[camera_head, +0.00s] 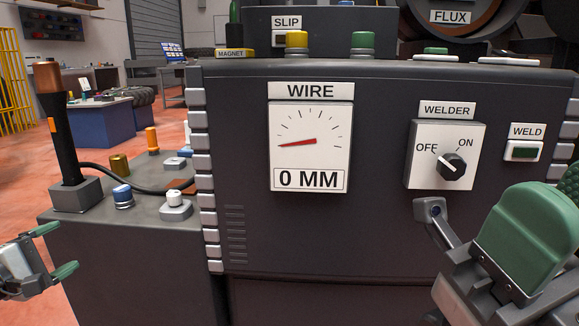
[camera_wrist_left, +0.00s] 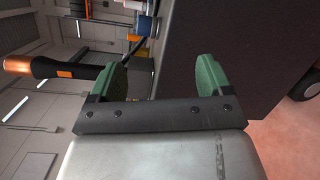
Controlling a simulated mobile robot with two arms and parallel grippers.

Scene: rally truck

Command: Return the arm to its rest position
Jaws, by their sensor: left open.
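My left gripper (camera_head: 58,251) is at the lower left of the head view, in front of the low grey side bench (camera_head: 130,245). Its two green fingers are apart and empty. The left wrist view also shows the left gripper (camera_wrist_left: 166,78), with a clear gap between the green fingers. Part of my right arm (camera_head: 500,260), with a large green pad and a grey link, is close to the camera at the lower right. It is in front of the dark welder cabinet (camera_head: 370,235), below the WELDER switch (camera_head: 446,158). How far apart the right fingers are cannot be told.
The WIRE gauge (camera_head: 310,145) reads 0 MM. A green WELD button (camera_head: 523,152) is at the right. A black torch with a copper top (camera_head: 62,125) stands on the side bench beside several small knobs. Orange floor shows left of the bench.

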